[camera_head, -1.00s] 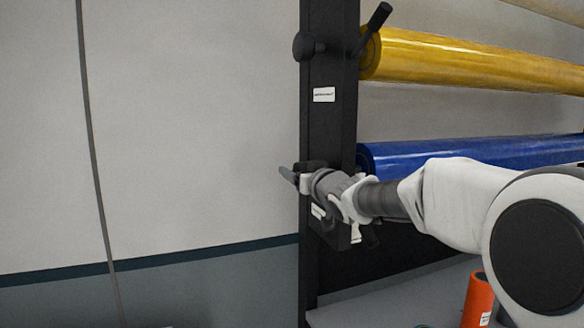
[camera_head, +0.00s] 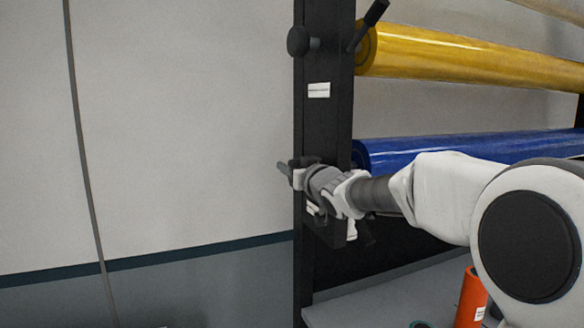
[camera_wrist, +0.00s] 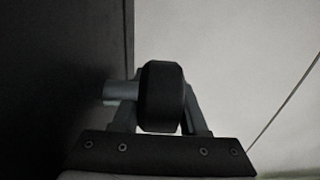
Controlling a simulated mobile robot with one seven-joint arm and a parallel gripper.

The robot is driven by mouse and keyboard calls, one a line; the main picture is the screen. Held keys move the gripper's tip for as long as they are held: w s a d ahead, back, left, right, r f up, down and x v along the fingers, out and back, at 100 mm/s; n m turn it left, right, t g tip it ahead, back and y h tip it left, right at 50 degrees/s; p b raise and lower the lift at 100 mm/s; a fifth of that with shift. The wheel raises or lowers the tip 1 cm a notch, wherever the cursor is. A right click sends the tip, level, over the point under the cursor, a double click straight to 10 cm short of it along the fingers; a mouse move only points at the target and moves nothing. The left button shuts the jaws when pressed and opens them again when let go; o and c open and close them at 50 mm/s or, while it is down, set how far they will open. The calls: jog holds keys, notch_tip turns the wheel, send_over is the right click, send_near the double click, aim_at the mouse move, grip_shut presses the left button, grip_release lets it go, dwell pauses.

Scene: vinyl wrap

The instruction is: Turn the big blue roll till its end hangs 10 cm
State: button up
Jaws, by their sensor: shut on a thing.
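The big blue roll (camera_head: 400,151) lies level on the rack in the head view, its left end at the black post and part of it behind my arm. No hanging end of its film shows. My gripper (camera_head: 297,176) is at the post's left side, level with the blue roll. In the wrist view my gripper (camera_wrist: 160,88) is shut on a black knob (camera_wrist: 161,98), with one finger on each side. A grey shaft (camera_wrist: 120,90) runs from the knob toward the dark post on the left. The knob is hidden in the head view.
The black rack post (camera_head: 325,125) bears a small white label. A yellow roll (camera_head: 450,55) lies above, with its own knob (camera_head: 298,41) and black handle (camera_head: 370,24). An orange roll (camera_head: 470,298) stands low at right. A grey cable (camera_head: 82,150) hangs on the left wall.

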jog(key=shift+r+g+p, duration=0.25)
jog(key=shift+g+p, duration=0.15)
jog(key=shift+p, duration=1.35)
grip_shut()
jog(key=shift+p, duration=0.55)
jog(key=shift+f+g+h+p, duration=0.4)
jog(key=shift+g+p, duration=0.2)
jog(key=shift+g, duration=0.25)
jog(key=shift+f+g+h+p, duration=0.25)
jog(key=shift+g+h+p, duration=0.25)
jog(key=shift+g, duration=0.4)
jog(key=shift+f+g+h+p, duration=0.35)
jog(key=shift+g+p, duration=0.3)
jog(key=shift+g, duration=0.2)
jog(key=shift+s+f+g+h+p, duration=0.15)
jog(key=shift+g+h+p, duration=0.1)
jog(key=shift+g, duration=0.25)
jog(key=shift+f+g+h+p, duration=0.1)
jog(key=shift+g+h, duration=0.1)
jog(key=shift+g, duration=0.3)
jog(key=shift+f, duration=0.1)
